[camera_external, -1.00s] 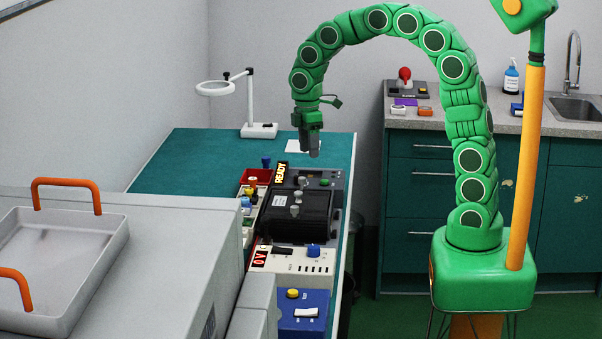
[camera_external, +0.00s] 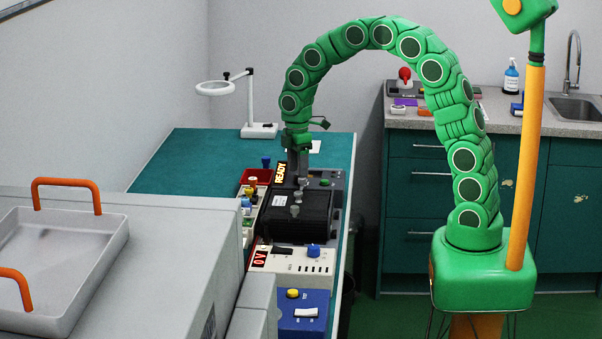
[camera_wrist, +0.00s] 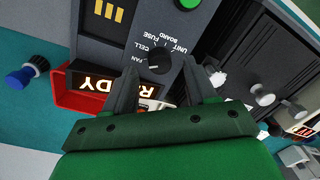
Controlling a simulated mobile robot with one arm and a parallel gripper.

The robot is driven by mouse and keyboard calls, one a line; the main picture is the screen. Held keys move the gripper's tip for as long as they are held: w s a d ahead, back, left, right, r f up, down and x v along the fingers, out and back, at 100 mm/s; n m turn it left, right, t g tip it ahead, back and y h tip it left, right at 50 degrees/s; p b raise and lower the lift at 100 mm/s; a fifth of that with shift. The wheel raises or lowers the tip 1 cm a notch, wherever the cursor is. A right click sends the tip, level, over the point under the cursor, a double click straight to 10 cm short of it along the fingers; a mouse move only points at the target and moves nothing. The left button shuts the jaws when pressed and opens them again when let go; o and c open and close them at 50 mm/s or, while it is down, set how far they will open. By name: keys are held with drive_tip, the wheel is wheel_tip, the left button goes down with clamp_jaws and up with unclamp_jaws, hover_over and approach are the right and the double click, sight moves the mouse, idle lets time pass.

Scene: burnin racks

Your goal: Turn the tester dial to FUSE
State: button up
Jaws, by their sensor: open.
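The tester (camera_external: 338,185) is a dark grey box with a lit READY display (camera_external: 280,172). In the wrist view its round black dial (camera_wrist: 160,62) shows between my open fingers, with the labels FUSE, CELL, FAN, UNIT and BOARD around it. I cannot tell for sure which label the dial points at. My gripper (camera_wrist: 160,70) is open and points down over the dial, its fingertips on either side. I cannot tell whether they touch it. In the external view my gripper (camera_external: 301,177) hides the dial.
A black case with grey knobs (camera_external: 296,210) stands in front of the tester. A red tray (camera_wrist: 88,97) lies beside the READY display. A white unit with a blue knob (camera_external: 313,251) and a blue box (camera_external: 303,320) stand nearer. The green bench top (camera_external: 200,165) is clear at the far left.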

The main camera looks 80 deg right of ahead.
drive_tip(key=shift+f, duration=1.1)
clamp_jaws()
drive_tip(key=shift+m, duration=0.3)
drive_tip(key=m, duration=0.3)
drive_tip(key=shift+r+m, duration=0.1)
drive_tip(key=shift+m, duration=0.2)
drive_tip(key=m, duration=0.3)
drive_tip(key=shift+m, duration=0.3)
drive_tip(key=m, duration=0.4)
drive_tip(key=shift+t, duration=0.4)
drive_tip(key=shift+m, duration=2)
